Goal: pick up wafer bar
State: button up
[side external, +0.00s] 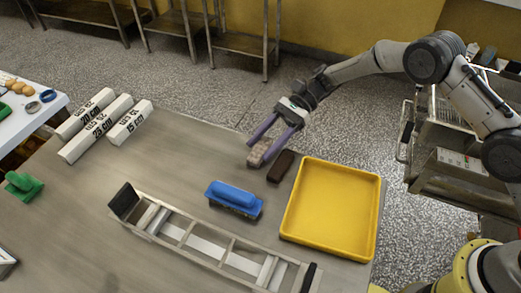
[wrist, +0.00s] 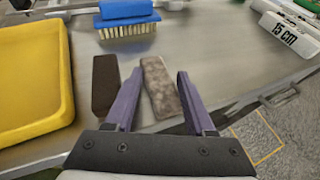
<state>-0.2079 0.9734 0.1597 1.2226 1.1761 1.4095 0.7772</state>
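Two bars lie close together on the metal table. One is a mottled grey-brown bar (side external: 258,153), also in the wrist view (wrist: 161,88); the other is a plain dark brown bar (side external: 281,166), also in the wrist view (wrist: 105,84). No label shows which is the wafer bar. My gripper (side external: 261,150) has purple fingers, which also show in the wrist view (wrist: 158,75). The fingers are open, one on each side of the mottled bar, with gaps visible. The dark bar lies just outside one finger. Whether the fingertips touch the table is unclear.
A yellow tray (side external: 288,229) stands beside the dark bar. A blue brush (side external: 234,197) and a metal frame with slats (side external: 212,262) lie nearby. White length blocks (side external: 130,123) and a green-handled tool (side external: 24,186) are farther left. The table edge is close behind the mottled bar.

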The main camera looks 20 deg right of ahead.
jog(key=shift+s+d+f, duration=0.1)
jog(key=shift+s+f, duration=0.1)
jog(key=shift+f, duration=0.25)
jog(key=shift+c, duration=1)
jog(key=shift+r, duration=0.15)
